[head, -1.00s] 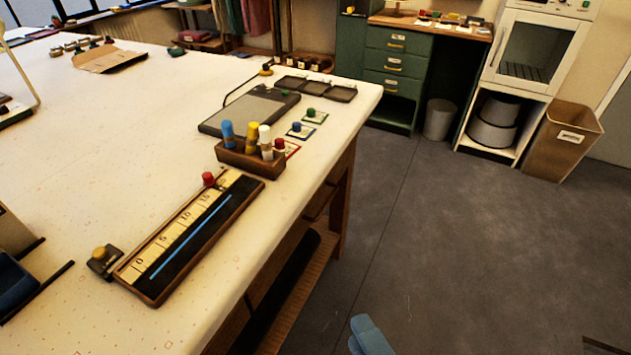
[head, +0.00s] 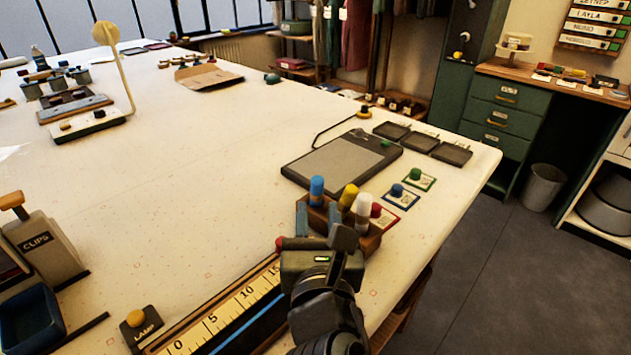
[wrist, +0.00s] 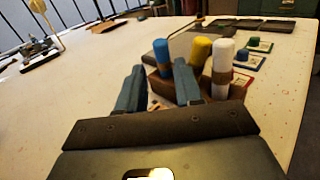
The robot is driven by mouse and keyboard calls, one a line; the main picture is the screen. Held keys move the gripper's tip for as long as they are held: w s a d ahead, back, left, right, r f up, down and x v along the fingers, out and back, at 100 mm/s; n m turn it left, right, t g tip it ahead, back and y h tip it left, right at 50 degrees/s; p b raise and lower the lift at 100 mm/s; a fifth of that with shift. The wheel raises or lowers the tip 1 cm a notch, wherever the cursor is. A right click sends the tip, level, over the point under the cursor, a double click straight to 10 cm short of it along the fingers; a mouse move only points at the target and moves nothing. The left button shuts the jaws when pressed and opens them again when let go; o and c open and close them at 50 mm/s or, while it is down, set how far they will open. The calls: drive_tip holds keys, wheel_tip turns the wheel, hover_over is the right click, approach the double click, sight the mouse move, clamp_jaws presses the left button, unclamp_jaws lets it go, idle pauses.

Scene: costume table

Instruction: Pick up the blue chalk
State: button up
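The blue chalk (head: 316,190) stands upright in a wooden block holder (head: 371,243) with a yellow chalk (head: 347,197) and a white chalk (head: 362,212) beside it. My gripper (head: 318,212) is open, low and just on the near side of the holder, pointing at the blue chalk. In the wrist view, the blue chalk (wrist: 161,55) shows in the gap between the two blue-grey fingertips of my gripper (wrist: 160,70), with no clear contact. The yellow chalk (wrist: 199,52) and white chalk (wrist: 222,62) are right of the fingers. My gripper and arm hide part of the holder.
The yellow and white chalks stand close to the right finger. A ruler board (head: 226,312) lies nearer, partly under my arm. A dark tablet (head: 341,161) and small cards with knobs (head: 398,195) lie beyond. The table's left middle (head: 190,190) is clear.

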sight(317, 189)
drive_tip(key=w, duration=0.5)
drive_tip(key=w+a, duration=0.1)
drive_tip(key=w, duration=0.2)
drive_tip(key=shift+c, duration=0.4)
clamp_jaws()
